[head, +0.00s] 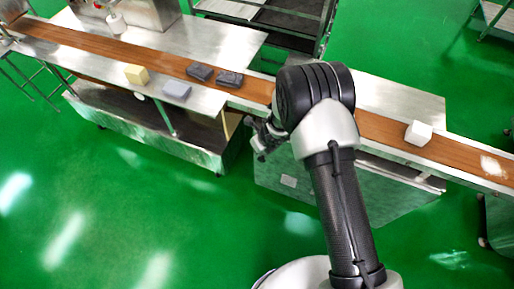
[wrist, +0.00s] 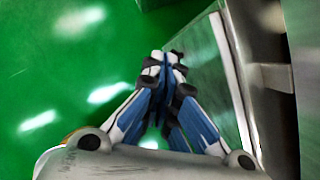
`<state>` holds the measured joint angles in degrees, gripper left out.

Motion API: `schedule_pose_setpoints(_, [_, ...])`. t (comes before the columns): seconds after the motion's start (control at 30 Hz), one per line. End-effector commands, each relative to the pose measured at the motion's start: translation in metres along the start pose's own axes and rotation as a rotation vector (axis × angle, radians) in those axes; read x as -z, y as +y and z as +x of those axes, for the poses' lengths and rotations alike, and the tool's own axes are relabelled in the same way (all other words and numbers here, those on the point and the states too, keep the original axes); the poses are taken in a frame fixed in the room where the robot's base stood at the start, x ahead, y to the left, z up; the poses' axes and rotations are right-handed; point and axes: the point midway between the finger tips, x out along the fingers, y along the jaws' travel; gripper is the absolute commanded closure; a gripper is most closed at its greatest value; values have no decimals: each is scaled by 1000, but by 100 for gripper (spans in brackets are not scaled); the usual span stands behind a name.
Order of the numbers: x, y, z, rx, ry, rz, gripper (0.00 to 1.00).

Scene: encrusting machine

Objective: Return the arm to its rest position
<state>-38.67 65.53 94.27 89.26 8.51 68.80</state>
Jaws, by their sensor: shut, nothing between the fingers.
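My arm (head: 335,160) rises from the bottom of the head view and bends at a black joint above the conveyor. My gripper (head: 262,152) hangs left of that joint, in front of the conveyor's near edge and partly hidden. In the wrist view my gripper (wrist: 165,58) has its fingers together with nothing between them. Below it are green floor and the side of a metal cabinet.
A brown conveyor belt (head: 380,132) crosses the scene, bearing a white block (head: 418,133). A metal cabinet (head: 290,182) stands below my gripper. Green floor (head: 110,220) is clear at front left.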

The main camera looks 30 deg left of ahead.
Motion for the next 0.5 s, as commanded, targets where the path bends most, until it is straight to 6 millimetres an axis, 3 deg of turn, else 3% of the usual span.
schedule_pose_setpoints(0.2, [-6,14,-38,-3,2,-2,100])
schedule_pose_setpoints(0.5, [-6,19,-51,-4,4,-2,100])
